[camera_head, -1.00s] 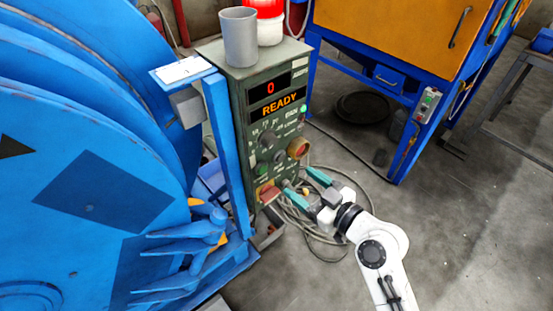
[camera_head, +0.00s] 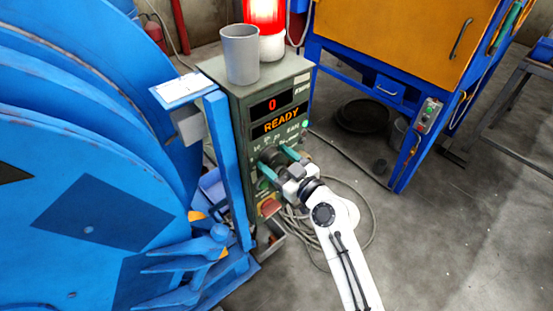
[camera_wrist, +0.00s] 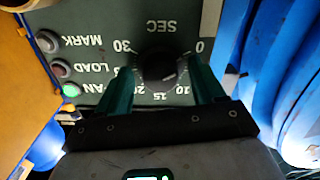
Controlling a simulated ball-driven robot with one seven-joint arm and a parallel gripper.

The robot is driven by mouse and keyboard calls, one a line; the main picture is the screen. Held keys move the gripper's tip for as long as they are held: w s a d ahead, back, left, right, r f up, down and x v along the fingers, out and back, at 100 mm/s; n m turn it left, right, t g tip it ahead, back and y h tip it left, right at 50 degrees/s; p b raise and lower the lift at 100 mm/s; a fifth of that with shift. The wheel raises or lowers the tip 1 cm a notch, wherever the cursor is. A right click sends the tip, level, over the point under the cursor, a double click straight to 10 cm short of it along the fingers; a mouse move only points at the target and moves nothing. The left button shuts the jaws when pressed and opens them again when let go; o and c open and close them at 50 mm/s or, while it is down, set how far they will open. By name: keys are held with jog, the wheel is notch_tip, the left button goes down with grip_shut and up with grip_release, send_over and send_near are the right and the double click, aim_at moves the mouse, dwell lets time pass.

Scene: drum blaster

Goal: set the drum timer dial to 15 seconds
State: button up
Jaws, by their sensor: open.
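The timer dial (camera_wrist: 160,68) is a dark round knob on the green control box, seen upside down in the wrist view. Its SEC scale (camera_wrist: 160,27) runs from 0 to 30, with 10, 15 and 20 marks on the side nearest my gripper. I cannot tell where its pointer stands. My gripper (camera_wrist: 160,72) is open, its two teal fingers on either side of the dial; contact cannot be told. In the head view my gripper (camera_head: 280,162) is at the box front and partly hides the dial. The display (camera_head: 272,104) reads 0 above READY.
The blue drum machine (camera_head: 90,190) stands close on the left, with a blue post (camera_head: 227,165) beside the box. A grey cup (camera_head: 240,55) and a red-and-white lamp (camera_head: 266,25) stand on top. Coiled cables (camera_head: 350,200) lie on the floor.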

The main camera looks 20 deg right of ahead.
jog(key=c, duration=1)
jog(key=shift+c, duration=0.2)
jog(key=m, duration=0.5)
jog(key=shift+m, duration=0.4)
jog(key=m+p, duration=0.1)
jog(key=m, duration=0.5)
jog(key=shift+r, duration=0.1)
jog(key=m+p, duration=0.2)
jog(key=m, duration=0.4)
jog(key=shift+m+p, duration=0.3)
jog(key=shift+m, duration=0.1)
jog(key=m+p, duration=0.2)
jog(key=m, duration=0.3)
